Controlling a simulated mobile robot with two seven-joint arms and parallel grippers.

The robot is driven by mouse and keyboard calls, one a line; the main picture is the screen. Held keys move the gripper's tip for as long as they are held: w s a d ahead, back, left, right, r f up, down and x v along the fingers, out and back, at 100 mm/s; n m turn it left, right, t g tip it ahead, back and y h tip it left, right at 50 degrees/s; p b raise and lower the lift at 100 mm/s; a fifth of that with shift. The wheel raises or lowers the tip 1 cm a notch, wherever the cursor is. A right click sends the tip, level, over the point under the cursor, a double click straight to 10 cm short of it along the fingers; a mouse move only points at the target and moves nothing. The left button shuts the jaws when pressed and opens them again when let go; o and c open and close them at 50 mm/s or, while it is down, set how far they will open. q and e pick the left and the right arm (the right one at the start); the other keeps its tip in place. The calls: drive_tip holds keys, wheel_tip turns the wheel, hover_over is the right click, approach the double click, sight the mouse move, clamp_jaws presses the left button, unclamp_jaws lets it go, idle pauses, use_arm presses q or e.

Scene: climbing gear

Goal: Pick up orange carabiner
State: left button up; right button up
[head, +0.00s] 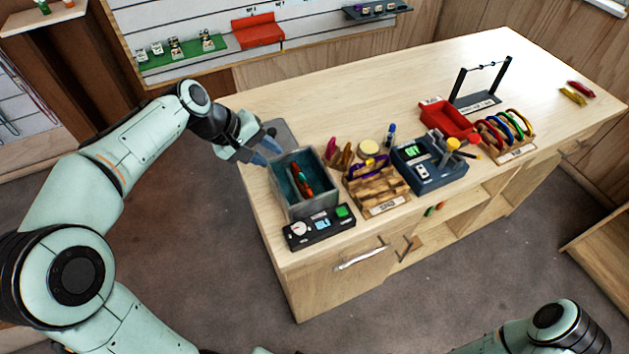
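An orange-red item (296,176) lies with other slim pieces inside the grey bin (282,207) with a teal inside, at the left end of the workbench. It may be the orange carabiner, but it is too small to tell. My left gripper (266,151) is just above and beside the bin's back left rim, fingers apart and empty. My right arm (550,328) shows at the bottom right, and its gripper is out of view.
The wooden workbench (370,95) holds a black device (320,228), a wooden rack (383,190), a dark blue box (430,170), a red tray (447,122), a rack of coloured rings (507,130) and a black stand (483,90). The back middle of the bench is clear.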

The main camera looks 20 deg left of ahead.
sight(296, 169)
use_arm(q)
drive_tip(key=x, duration=1.2)
drive_tip(key=shift+w+f, duration=0.2)
drive_tip(key=shift+w, duration=0.15)
drive_tip(key=shift+s, duration=0.1)
clamp_jaws()
